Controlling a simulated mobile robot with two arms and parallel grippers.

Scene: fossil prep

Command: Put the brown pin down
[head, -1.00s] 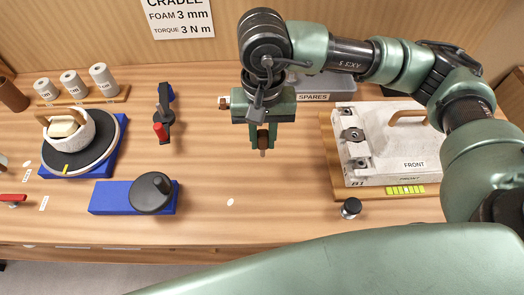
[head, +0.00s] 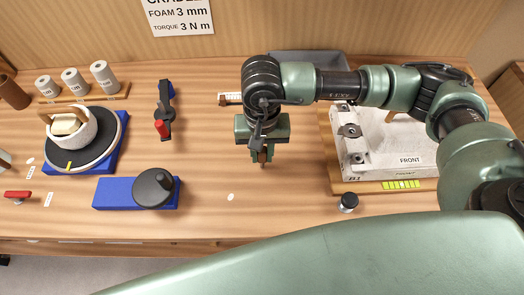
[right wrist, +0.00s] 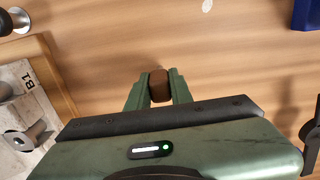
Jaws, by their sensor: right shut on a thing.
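The brown pin (right wrist: 159,86) is held between the two green fingers of my right gripper (right wrist: 157,92), as the right wrist view shows. In the head view my right gripper (head: 262,155) points down over the middle of the wooden bench, and only a small part of the pin (head: 263,158) shows between its fingers. The pin's lower end is close to the bench top, but I cannot tell whether it touches. My left gripper is not in view.
A white block marked FRONT (head: 380,165) lies on a wooden board to the right, with a dark knob (head: 348,202) before it. A blue base (head: 112,196), a turntable (head: 105,145) and a red-tipped tool (head: 162,128) stand left. Bench around the white spot (head: 230,197) is clear.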

